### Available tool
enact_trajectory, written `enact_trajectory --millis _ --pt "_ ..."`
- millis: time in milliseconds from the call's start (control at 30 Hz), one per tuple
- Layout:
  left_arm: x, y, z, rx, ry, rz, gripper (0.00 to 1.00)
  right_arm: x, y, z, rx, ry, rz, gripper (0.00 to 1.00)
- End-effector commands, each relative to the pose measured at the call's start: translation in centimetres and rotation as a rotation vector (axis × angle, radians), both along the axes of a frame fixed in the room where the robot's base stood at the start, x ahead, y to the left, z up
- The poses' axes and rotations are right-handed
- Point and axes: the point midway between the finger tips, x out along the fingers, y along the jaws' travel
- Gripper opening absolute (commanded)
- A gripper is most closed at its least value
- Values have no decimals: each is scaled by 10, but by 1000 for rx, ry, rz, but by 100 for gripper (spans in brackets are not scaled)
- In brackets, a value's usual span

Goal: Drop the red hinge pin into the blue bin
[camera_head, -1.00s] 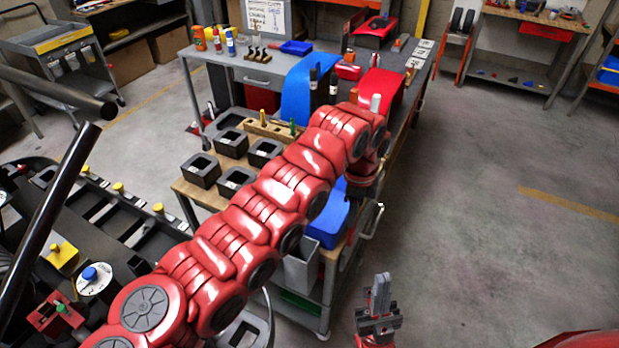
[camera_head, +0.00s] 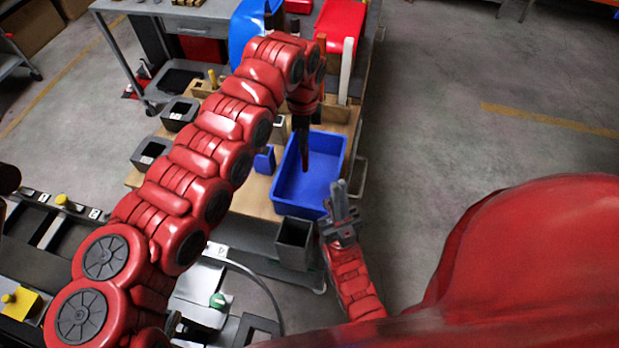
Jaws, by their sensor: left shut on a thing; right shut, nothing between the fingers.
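The blue bin (camera_head: 326,188) is an open rectangular tray on the wooden top of the cart, right of centre. My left gripper (camera_head: 303,138) hangs down over the bin's left part, fingers pointing down. It is shut on a thin dark-red piece, seemingly the red hinge pin (camera_head: 305,160), whose lower end shows against the blue bin. The fingers and the arm hide the rest of it. I cannot tell how high it is above the bin floor. My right gripper (camera_head: 338,190) is shut and empty, pointing up just in front of the bin's near edge.
A small blue container (camera_head: 264,160) stands left of the bin. A grey open box (camera_head: 294,243) hangs at the cart's near side. Black square holders (camera_head: 179,113) stand on the left. The floor at right is clear beyond my red body.

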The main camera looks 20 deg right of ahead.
Motion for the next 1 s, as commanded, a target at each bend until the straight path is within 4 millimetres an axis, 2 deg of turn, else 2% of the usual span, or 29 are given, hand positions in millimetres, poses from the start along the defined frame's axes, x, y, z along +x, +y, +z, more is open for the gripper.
enact_trajectory --millis 200,467,500,667,1000 --pt "0 0 -20 0 -1 0 0 0 0 0 0 0 0 0" --pt "1 0 -22 0 -2 0 0 0 0 0 0 0 0 0" --pt "1 0 -22 0 -2 0 27 0 0 0 0 0 0 0" --pt "1 0 -22 0 -1 0 56 0 0 0 0 0 0 0" --pt "1 0 -21 0 -1 1 56 0 0 -2 0 0 0 0"
